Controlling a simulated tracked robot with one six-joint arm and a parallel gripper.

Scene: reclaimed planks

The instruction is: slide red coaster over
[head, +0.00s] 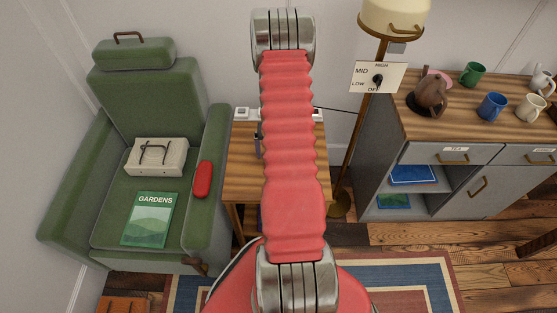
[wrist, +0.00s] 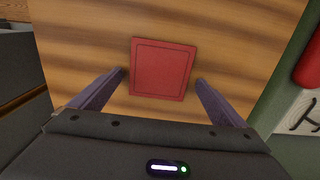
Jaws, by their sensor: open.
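The red coaster (wrist: 161,68) is a flat square with a thin dark border line. It lies on the wooden side table (wrist: 85,40), seen in the wrist view. My gripper (wrist: 161,80) is open, with one finger to the left and one to the right of the coaster's lower part in the picture. The fingers look apart from the coaster; their height above the tabletop is hard to tell. In the head view the side table (head: 241,165) is partly covered by my red arm, and the coaster is hidden.
A green armchair (head: 140,85) stands left of the table, holding a red case (head: 203,179), a box (head: 157,157) and a gardens book (head: 151,218). A floor lamp (head: 366,130) and a grey cabinet (head: 450,195) with mugs stand right.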

